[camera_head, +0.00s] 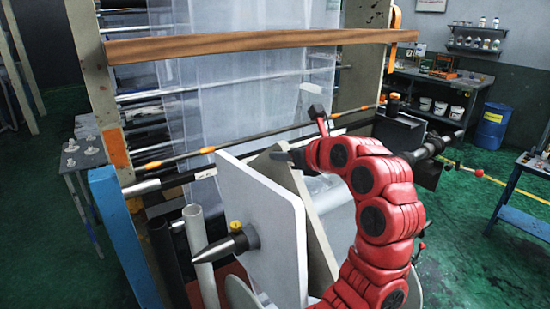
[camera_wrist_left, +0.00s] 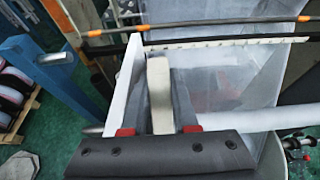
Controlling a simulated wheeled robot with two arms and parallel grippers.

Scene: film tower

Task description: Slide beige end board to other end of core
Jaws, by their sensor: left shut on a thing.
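The beige end board (camera_head: 312,232) stands on edge right beside a white board (camera_head: 275,235), to the white board's right. My left gripper (camera_head: 284,156) is shut on the beige board's upper corner. In the left wrist view the beige board (camera_wrist_left: 160,95) sits between my dark fingers (camera_wrist_left: 160,72), and the white board (camera_wrist_left: 127,85) is just left of them. A pale film-wrapped roll (camera_wrist_left: 245,119) extends to the right of the boards. A grey pointed shaft end (camera_head: 222,245) sticks out left of the white board. Most of the core is hidden. My right gripper is out of view.
A dark bar with orange marks (camera_head: 250,143) crosses behind the boards, before a hanging film sheet (camera_head: 250,95). A blue post (camera_head: 120,225) and upright tubes (camera_head: 200,245) stand left. A workbench (camera_head: 440,80) and a blue drum (camera_head: 492,126) are at the back right.

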